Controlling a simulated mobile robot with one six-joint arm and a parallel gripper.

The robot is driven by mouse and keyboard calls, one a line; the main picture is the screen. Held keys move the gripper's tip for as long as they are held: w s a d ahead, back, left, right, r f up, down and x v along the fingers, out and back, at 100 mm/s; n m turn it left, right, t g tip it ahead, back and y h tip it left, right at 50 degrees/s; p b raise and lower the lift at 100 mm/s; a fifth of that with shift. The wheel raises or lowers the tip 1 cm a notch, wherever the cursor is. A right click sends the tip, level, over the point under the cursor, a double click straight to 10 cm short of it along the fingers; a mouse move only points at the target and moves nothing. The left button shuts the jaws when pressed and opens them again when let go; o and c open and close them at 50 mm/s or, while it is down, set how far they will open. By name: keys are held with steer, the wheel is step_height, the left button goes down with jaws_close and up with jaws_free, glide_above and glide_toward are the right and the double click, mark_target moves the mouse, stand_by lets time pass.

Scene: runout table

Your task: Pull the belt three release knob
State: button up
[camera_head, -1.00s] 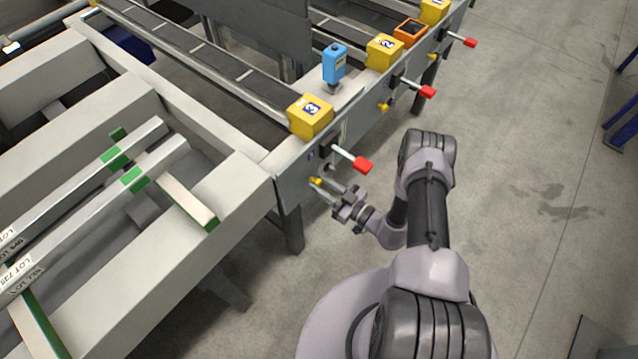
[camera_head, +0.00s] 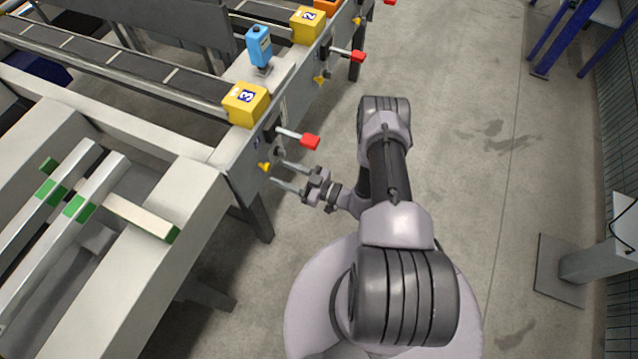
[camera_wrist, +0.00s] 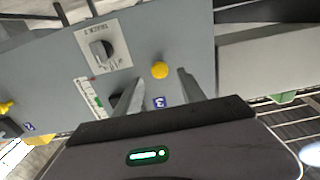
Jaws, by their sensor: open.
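The belt three release knob is a small yellow knob (camera_head: 264,167) on the grey side panel below the yellow box marked 3 (camera_head: 246,104). In the wrist view the knob (camera_wrist: 159,69) sticks out of the panel, near a blue label 3 (camera_wrist: 160,103). My gripper (camera_head: 278,172) is open and empty, just off the panel on the knob's right side in the head view. In the wrist view my gripper's fingers (camera_wrist: 160,77) point at the panel, with the knob showing between and slightly beyond the tips. I see no contact.
A red-ended lever (camera_head: 309,142) juts out just above my gripper. A second yellow knob (camera_head: 320,80) and red lever (camera_head: 357,57) are farther along.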

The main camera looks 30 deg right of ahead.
steer(key=p+v, duration=0.2)
steer(key=v, duration=1.3)
steer(key=shift+r, duration=0.1)
